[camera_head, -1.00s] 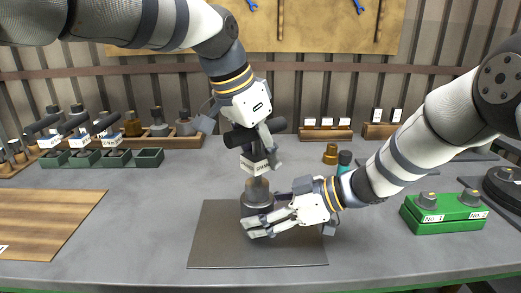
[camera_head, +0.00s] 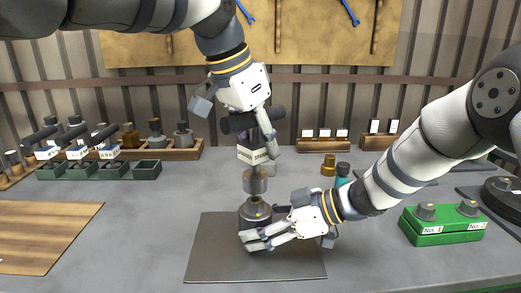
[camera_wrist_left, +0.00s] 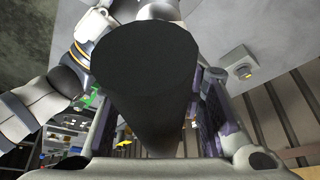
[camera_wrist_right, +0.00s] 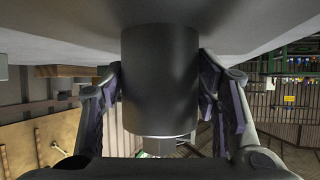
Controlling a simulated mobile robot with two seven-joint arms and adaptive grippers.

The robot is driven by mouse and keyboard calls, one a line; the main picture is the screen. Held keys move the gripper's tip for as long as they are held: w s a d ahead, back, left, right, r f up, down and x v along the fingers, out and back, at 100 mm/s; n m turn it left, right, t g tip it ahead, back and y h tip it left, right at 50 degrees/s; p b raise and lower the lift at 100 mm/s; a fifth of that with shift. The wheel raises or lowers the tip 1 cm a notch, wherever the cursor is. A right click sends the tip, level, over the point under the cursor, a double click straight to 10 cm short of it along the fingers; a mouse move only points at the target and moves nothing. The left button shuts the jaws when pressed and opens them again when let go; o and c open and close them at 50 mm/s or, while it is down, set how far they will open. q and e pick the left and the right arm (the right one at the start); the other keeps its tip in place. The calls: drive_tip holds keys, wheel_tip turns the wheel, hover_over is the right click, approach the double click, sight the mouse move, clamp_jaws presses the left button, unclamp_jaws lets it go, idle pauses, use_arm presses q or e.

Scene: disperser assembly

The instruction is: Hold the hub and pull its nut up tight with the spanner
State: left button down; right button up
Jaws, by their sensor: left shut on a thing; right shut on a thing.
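My left gripper (camera_head: 265,133) is shut on the spanner's black crossbar handle (camera_wrist_left: 145,65).
Green trays (camera_head: 145,170) and a wooden rack of tools (camera_head: 185,148) stand at the back left. A green block labelled No. 1 and No. 2 (camera_head: 440,232) is at the right. A brass part (camera_head: 328,165) and a teal bottle (camera_head: 342,176) stand behind my right wrist. A wooden board (camera_head: 45,235) lies at left.

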drive_tip(key=o, duration=1.7)
drive_tip(key=shift+r, duration=0.1)
